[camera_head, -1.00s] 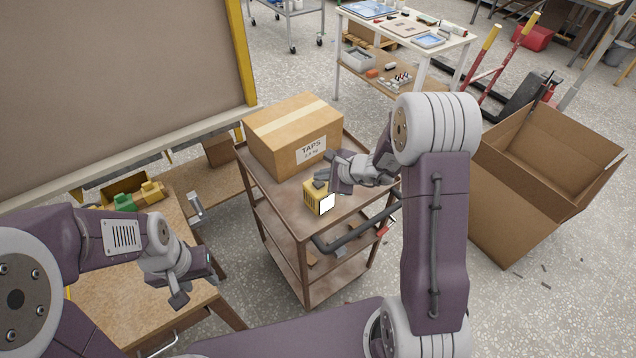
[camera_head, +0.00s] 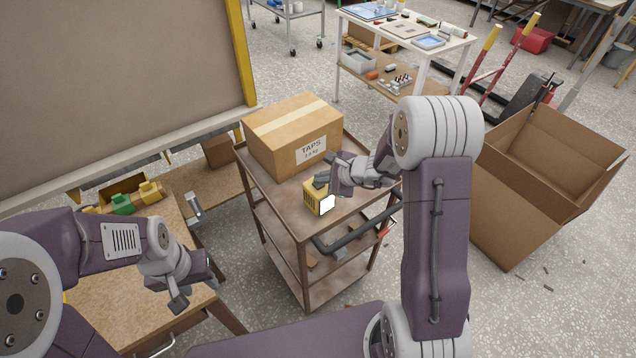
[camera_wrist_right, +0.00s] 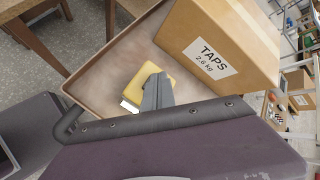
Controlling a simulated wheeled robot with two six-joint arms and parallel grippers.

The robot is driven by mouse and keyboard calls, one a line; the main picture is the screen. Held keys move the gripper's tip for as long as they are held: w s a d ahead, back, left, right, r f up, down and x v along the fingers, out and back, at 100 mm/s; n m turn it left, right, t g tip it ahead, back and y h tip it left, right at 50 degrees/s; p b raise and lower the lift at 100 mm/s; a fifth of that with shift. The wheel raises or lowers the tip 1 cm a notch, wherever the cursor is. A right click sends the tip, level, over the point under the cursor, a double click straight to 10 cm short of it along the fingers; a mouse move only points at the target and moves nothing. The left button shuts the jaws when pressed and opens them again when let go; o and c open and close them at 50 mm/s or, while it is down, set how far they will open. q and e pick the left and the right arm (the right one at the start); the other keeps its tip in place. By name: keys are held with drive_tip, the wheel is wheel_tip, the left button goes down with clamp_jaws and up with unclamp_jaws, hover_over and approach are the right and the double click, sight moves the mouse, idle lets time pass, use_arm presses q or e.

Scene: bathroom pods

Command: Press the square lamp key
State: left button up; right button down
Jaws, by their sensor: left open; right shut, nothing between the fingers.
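A small yellow lamp (camera_head: 314,196) with a bright white square face (camera_head: 327,205) and dark slots on one side stands on the top shelf of the brown cart. My right gripper (camera_head: 322,182) is shut and empty at the lamp's top; the fingertips overlap it in the picture, and I cannot tell whether they touch. In the right wrist view the shut fingers (camera_wrist_right: 157,88) lie over the yellow lamp body (camera_wrist_right: 143,80). No separate key can be made out; the fingers cover part of the lamp's top. My left gripper (camera_head: 196,281) is open and empty over the wooden table at the left.
A cardboard box marked TAPS (camera_head: 293,135) stands on the cart (camera_head: 290,216) just behind the lamp. The cart's dark handle (camera_head: 357,236) runs along its near side. A large open carton (camera_head: 520,190) stands on the floor at the right.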

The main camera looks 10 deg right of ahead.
sight(321, 185)
drive_tip(key=shift+r+p, duration=0.35)
drive_tip(key=shift+r, duration=0.3)
wheel_tip(321, 185, up, 6)
drive_tip(key=p, duration=0.4)
idle(0.4)
